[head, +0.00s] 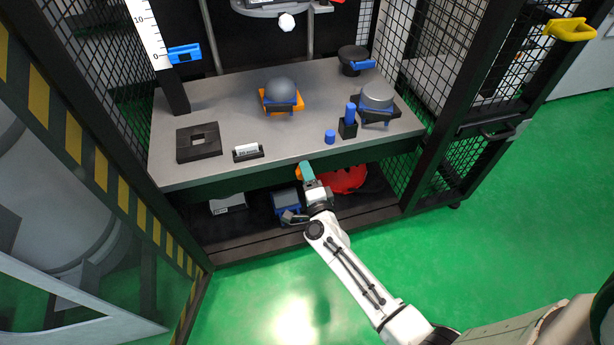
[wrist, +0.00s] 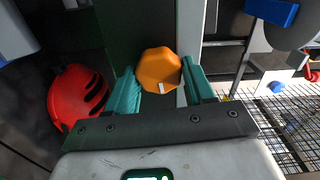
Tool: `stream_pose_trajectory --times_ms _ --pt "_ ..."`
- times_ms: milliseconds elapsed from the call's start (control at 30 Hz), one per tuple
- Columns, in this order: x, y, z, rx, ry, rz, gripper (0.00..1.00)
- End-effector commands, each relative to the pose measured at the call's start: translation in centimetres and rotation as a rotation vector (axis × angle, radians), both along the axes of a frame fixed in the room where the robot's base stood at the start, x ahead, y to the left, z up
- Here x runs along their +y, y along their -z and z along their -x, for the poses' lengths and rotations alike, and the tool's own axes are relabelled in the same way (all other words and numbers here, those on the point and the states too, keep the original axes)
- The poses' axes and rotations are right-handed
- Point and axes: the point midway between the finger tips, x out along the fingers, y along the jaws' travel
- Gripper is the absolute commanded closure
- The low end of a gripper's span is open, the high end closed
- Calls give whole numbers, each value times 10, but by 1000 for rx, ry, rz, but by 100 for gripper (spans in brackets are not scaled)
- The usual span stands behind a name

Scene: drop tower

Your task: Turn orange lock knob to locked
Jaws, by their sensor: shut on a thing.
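The orange lock knob (wrist: 159,68) is an octagonal-looking orange knob with a small white mark near its lower edge in the wrist view. It sits on the dark green front panel under the tabletop; in the head view only a sliver of it (head: 298,172) shows beside my fingers. My gripper (wrist: 161,84) has its teal fingers on either side of the knob and is shut on it. In the head view my gripper (head: 306,173) is at the front edge of the bench. What the knob's mark points at cannot be read.
The grey tabletop (head: 225,100) above carries a black square block (head: 198,142), a small label holder (head: 247,152) and blue pegs. Mesh doors stand open on both sides.

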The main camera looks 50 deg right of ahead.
Motion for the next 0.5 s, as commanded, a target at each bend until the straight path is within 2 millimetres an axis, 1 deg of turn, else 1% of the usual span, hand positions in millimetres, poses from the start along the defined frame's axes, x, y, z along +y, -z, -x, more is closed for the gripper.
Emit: stream_pose_trajectory --times_ms 200,500 --pt "0 2 1 -46 0 -72 78" --pt "0 2 1 -67 0 -104 77"
